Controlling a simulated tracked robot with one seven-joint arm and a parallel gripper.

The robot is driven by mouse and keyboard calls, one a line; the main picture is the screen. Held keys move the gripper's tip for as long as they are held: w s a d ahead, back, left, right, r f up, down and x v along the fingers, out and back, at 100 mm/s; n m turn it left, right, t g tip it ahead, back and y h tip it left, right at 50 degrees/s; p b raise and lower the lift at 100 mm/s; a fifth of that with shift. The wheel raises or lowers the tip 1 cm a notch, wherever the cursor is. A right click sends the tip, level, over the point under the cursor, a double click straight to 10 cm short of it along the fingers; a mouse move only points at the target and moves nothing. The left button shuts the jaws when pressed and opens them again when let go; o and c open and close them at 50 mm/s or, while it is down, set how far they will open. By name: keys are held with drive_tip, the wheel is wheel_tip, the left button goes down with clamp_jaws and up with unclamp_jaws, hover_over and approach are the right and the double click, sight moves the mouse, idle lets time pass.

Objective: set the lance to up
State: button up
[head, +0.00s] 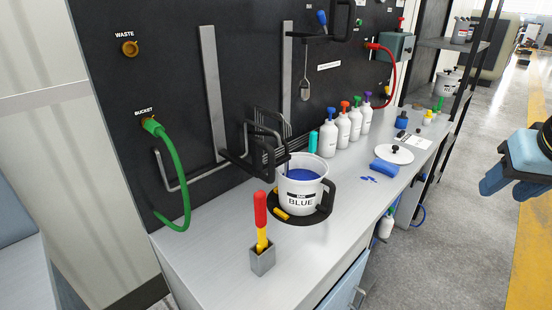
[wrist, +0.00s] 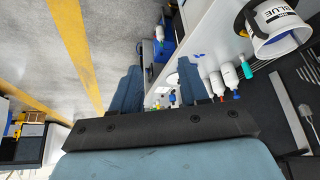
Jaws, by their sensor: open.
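What looks like the lance is a black arm assembly (head: 236,158) at the low end of a vertical grey rail (head: 212,95) on the dark panel. It reaches toward a white bucket (head: 303,190) labelled BLUE, and a thin rod dips into the bucket's blue ink. Which parts belong to the lance is hard to tell. The bucket stands on a round black base and also shows in the wrist view (wrist: 275,30). My gripper (head: 505,178) is at the right edge of the head view, far from the lance. In the wrist view my gripper (wrist: 158,82) is open and empty.
A red-and-yellow handled tool (head: 261,215) stands in a grey holder at the bench front. A green hose (head: 178,175) hangs at left. The floor right of the bench is clear.

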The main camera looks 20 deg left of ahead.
drive_tip(key=shift+d, duration=0.1)
drive_tip(key=r+n+g+y, duration=0.2)
drive_tip(key=n+g+y, duration=0.2)
drive_tip(key=n, duration=1.1)
hover_over(269, 165)
drive_tip(key=d, duration=0.4)
drive_tip(key=x, duration=1.3)
drive_tip(key=shift+s+f, duration=0.15)
drive_tip(key=shift+s, duration=0.25)
clamp_jaws()
